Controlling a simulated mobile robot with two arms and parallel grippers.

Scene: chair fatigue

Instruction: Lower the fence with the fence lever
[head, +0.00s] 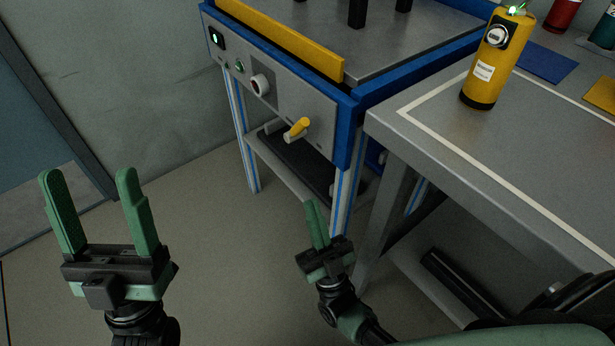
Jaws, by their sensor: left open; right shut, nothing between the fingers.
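The yellow fence (283,38) is a long bar along the near edge of the blue-framed machine's top, and it stands above that edge. The fence lever (297,129) is a yellow handle on the right part of the machine's grey front panel. My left gripper (90,185) is open and empty at the left, over the floor and well away from the lever. My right gripper (315,218) is shut and empty, below the lever in the picture and apart from it.
The front panel (312,108) also has a dark switch with a green light (215,38) and a round knob (260,85). A grey table (470,165) stands at the right with a yellow cylinder (489,70) on it. The floor at centre left is clear.

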